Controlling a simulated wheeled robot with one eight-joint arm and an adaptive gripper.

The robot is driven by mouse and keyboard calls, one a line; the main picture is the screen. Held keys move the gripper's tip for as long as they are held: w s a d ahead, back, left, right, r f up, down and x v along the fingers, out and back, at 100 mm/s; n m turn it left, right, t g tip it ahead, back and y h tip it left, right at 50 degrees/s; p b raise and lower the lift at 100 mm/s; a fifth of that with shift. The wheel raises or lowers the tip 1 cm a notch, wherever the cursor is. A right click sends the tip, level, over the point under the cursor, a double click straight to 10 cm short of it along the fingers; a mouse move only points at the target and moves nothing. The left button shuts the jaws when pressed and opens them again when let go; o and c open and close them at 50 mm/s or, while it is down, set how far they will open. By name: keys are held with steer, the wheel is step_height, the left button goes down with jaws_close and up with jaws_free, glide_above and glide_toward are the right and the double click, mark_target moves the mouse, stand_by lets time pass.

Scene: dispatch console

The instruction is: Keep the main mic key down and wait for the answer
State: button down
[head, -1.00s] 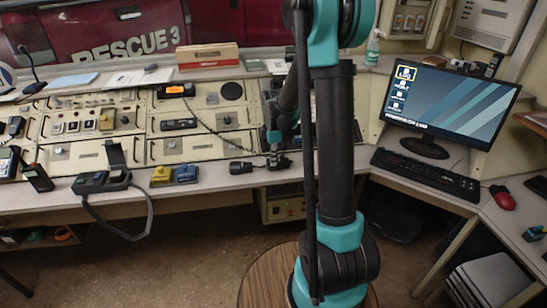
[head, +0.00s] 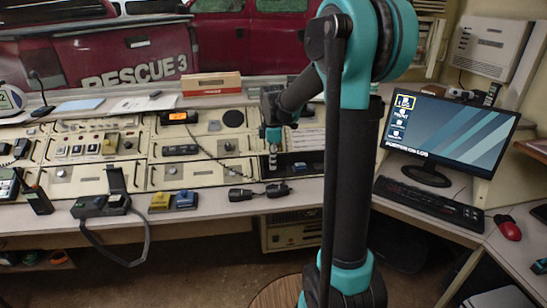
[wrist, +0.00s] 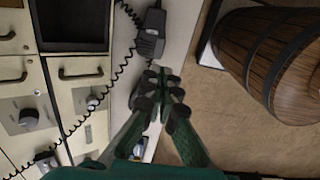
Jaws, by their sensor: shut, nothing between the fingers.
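A black hand mic (wrist: 150,38) with a coiled cord lies near the counter's front edge; in the head view it appears to be the right-hand dark piece (head: 278,190). A gooseneck mic (head: 40,90) stands at the far left. I cannot tell which is the main mic, and no key is clear on either. My gripper (wrist: 163,76) is shut and empty, its fingertips just below the hand mic in the wrist view. In the head view my gripper (head: 273,160) is in front of the console panels. Contact with the mic cannot be made out.
Another dark piece (head: 240,195) lies left of the hand mic. Yellow (head: 159,201) and blue (head: 186,199) blocks and a black headset-like item (head: 102,206) line the counter. A monitor (head: 450,135) stands at right. A round wooden piece (wrist: 275,65) stands by the counter; floor shows between.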

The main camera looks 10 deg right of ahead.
steer(key=shift+r, duration=1.35)
steer(key=shift+s, duration=0.1)
steer(key=s+d+f+m+t, duration=0.2)
steer(key=s+f+m, duration=0.4)
steer(key=s+m, duration=0.3)
steer(key=s+d+f+m+t, duration=0.2)
steer(key=s+f+m, duration=0.3)
steer(key=s+m, duration=0.4)
steer(key=s+d, duration=0.1)
steer(key=s, duration=0.4)
steer(key=shift+d+f, duration=0.35)
steer(key=shift+d, duration=0.05)
steer(key=c, duration=2.2)
jaws_free()
